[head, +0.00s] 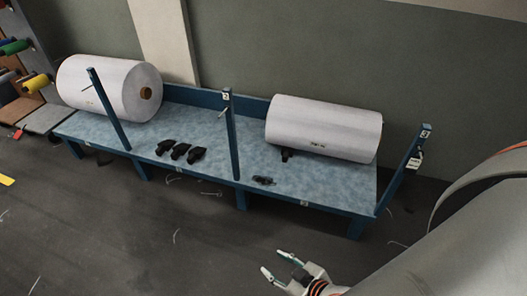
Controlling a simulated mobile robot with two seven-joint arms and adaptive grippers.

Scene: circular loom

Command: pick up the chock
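Several small black chocks lie on the blue platform (215,160). Three black chocks (181,151) sit close together near its front edge, left of the middle post. One more black chock (263,180) lies near the front edge right of the middle post. Another dark chock (286,155) shows at the front underside of the right white roll (325,125). My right gripper (274,264) is open and empty in front of the platform, over the floor, apart from all chocks. My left gripper is not in view.
Blue posts, including the middle post (233,140) and right post (402,170), rise along the front edge. Coloured spools (38,83) are at far left. The grey floor (130,230) in front is mostly clear, with thread scraps.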

